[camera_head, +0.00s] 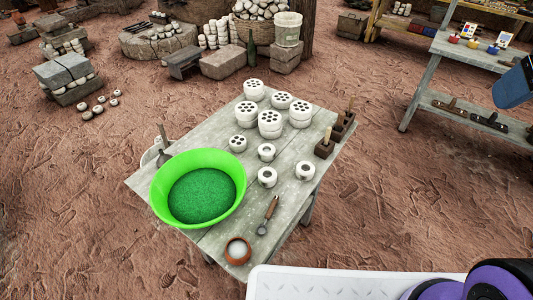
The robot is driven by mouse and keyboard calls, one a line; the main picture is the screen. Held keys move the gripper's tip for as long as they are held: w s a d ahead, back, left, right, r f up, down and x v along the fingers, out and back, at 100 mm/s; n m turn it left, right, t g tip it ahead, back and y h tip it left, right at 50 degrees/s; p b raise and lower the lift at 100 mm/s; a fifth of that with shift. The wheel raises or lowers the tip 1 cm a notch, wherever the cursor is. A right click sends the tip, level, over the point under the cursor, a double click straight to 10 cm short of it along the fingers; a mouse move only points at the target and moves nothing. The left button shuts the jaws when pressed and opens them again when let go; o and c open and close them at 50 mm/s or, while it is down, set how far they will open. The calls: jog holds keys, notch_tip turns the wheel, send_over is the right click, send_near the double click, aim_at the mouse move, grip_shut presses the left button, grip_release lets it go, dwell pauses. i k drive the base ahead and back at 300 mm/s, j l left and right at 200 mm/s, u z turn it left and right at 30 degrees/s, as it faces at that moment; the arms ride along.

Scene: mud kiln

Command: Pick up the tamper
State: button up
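Brown blocks with upright light wooden handles, which look like tampers, stand along the right edge of the grey plank table (215,243). The nearest tamper-like block (324,149) stands a little apart from the others. More such blocks (342,125) stand close together behind it, near the table's far right corner. I cannot tell which one is the tamper meant. My gripper is not in view, and nothing is seen touching these blocks.
A green basin (160,195) of green grains fills the table's left side. Several white perforated cylinders (270,124) and white rings (267,177) stand near the blocks. A small tool (268,215) and brown bowl (237,250) lie in front. Bare ground lies right of the table.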

aim_at(341, 115)
jog(key=i+l+u, duration=0.4)
jog(key=i+l, duration=0.2)
jog(key=l, duration=0.15)
jog(key=i+l+u, duration=0.15)
jog(key=l, duration=0.3)
jog(key=i+l+u, duration=0.2)
jog(key=l, duration=0.25)
jog(key=i, duration=0.1)
